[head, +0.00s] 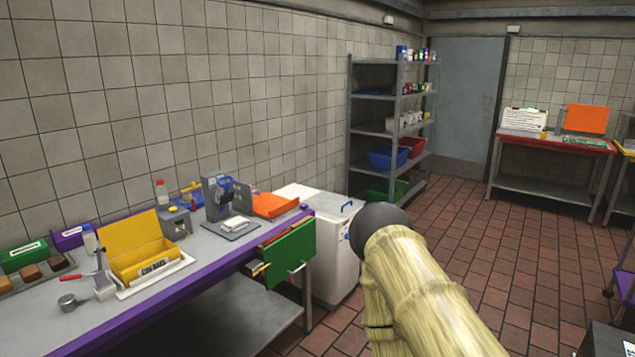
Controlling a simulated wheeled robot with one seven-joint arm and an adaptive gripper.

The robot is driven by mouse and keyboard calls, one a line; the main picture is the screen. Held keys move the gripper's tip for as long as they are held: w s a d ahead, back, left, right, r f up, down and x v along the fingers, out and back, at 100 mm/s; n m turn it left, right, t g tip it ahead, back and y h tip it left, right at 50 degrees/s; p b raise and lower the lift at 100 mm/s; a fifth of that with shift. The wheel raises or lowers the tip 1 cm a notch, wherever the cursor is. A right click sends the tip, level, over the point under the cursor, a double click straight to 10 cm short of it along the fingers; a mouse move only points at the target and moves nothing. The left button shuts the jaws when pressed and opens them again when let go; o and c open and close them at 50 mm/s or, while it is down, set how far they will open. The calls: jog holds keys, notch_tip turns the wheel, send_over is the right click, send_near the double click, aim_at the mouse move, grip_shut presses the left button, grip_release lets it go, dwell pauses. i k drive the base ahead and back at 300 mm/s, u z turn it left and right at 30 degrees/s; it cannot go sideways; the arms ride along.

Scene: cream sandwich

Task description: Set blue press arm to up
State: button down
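On the purple-edged counter (215,262) at left, a small grey device with blue and yellow parts (187,196) stands near the wall. It is small and partly behind other things, so I cannot tell whether it is the blue press or how its arm is set. Nearer, a pale upright stand with a red-handled lever (72,277) stands at the counter's left. My gripper does not show. A pale, bamboo-patterned shape with a dark round end fills the lower middle, seemingly part of my arm, well right of the counter.
A yellow open box (140,250), a grey slicer-like machine (218,200) and an orange tray (275,205) crowd the counter. A green panel (290,254) hangs at its right end, beside a white chest (335,250). A shelf rack (372,130) stands behind.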

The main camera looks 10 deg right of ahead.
aim_at(228, 196)
jog(key=z, duration=0.25)
jog(key=k, duration=0.45)
jog(key=z, duration=0.65)
jog(key=i, duration=1.15)
jog(key=u, duration=1.2)
jog(key=i, duration=0.7)
jog(key=u, duration=0.85)
